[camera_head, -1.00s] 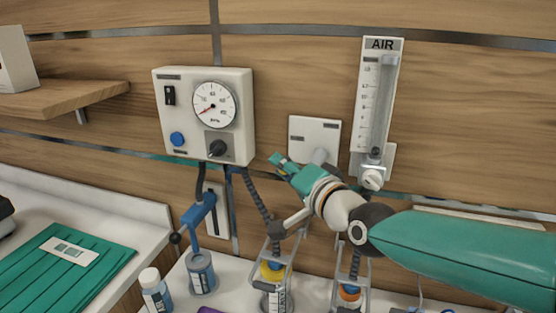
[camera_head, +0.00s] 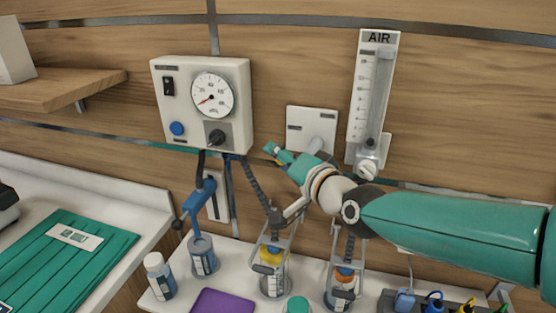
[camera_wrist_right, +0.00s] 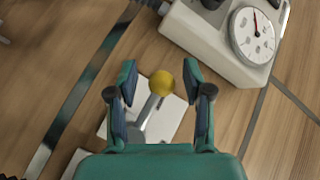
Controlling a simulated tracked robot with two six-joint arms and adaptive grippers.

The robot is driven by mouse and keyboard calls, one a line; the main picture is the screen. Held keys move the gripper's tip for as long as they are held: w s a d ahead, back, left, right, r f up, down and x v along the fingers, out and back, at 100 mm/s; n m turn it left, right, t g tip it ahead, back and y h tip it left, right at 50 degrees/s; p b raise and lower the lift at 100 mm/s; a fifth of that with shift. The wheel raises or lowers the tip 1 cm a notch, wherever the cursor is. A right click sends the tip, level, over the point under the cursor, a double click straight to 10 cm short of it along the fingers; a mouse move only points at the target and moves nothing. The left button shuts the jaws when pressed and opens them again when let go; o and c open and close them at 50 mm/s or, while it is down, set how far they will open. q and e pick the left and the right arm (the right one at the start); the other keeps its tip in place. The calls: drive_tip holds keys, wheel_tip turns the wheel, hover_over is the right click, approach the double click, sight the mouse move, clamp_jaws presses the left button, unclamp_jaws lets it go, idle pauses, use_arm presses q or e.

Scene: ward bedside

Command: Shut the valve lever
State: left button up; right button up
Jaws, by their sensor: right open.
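The valve lever has a grey arm (camera_wrist_right: 150,108) and a yellow ball knob (camera_wrist_right: 161,83). It is mounted on a white wall plate (camera_head: 306,120), which also shows in the right wrist view (camera_wrist_right: 171,124). My right gripper (camera_head: 274,153) is in front of the plate's lower left side and hides part of the lever in the head view. In the right wrist view, the open fingers (camera_wrist_right: 159,67) stand on either side of the knob, with gaps visible. Whether they are level with it in depth I cannot tell. My left gripper is not in view.
A gauge box (camera_head: 203,105) is on the wall left of the plate, and an AIR flowmeter (camera_head: 372,100) is to its right. Below are a blue bracket (camera_head: 200,202), hoses, several bottles and a purple item (camera_head: 222,301) on a white shelf.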

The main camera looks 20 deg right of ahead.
drive_tip(key=shift+s, duration=0.1)
drive_tip(key=v, duration=1.2)
